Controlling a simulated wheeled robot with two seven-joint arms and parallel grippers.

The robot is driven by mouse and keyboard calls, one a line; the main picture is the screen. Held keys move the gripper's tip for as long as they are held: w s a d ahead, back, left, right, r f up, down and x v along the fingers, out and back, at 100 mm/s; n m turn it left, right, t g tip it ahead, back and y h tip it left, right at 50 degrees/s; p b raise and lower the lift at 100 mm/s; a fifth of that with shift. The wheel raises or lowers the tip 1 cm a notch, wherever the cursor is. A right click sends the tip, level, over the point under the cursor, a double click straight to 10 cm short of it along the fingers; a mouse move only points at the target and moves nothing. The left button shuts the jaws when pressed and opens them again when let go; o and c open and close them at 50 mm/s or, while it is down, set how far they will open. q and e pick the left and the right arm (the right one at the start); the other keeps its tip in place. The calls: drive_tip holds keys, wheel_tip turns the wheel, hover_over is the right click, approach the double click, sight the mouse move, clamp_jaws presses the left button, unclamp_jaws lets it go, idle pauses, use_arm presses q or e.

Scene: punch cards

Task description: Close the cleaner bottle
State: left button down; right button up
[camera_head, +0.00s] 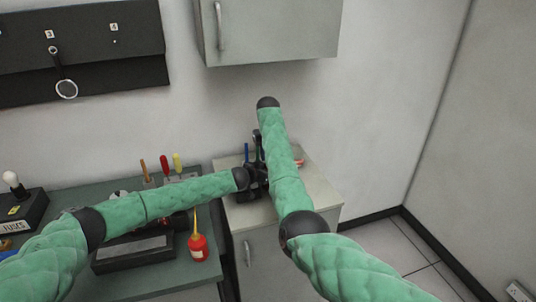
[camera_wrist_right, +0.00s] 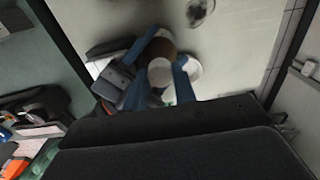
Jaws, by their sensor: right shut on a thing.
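In the right wrist view, the blue fingers of my right gripper (camera_wrist_right: 160,74) are shut on a white round piece, which looks like the bottle cap (camera_wrist_right: 159,72). A brown round part (camera_wrist_right: 160,46), likely the cleaner bottle, shows right behind it; I cannot tell whether the two touch. My left gripper (camera_wrist_right: 118,82) is dark grey and reaches in beside the brown part; its finger opening is not clear. In the head view, both grippers meet over the pale cabinet top, and my right arm hides most of the bottle area.
The pale cabinet (camera_head: 325,199) stands right of the green workbench (camera_head: 172,280). A red bottle with a yellow nozzle (camera_head: 198,247) stands on the bench's right end. Several screwdrivers (camera_head: 164,163) stand at the back. A wall cabinet (camera_head: 275,30) hangs above. A small red thing (camera_head: 299,163) lies behind my right arm.

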use_arm(q)
drive_tip(key=shift+s, duration=0.1)
use_arm(e)
drive_tip(key=o, duration=0.9)
drive_tip(key=shift+o, duration=0.2)
drive_tip(key=shift+r, duration=2.25)
drive_tip(key=shift+c, duration=0.4)
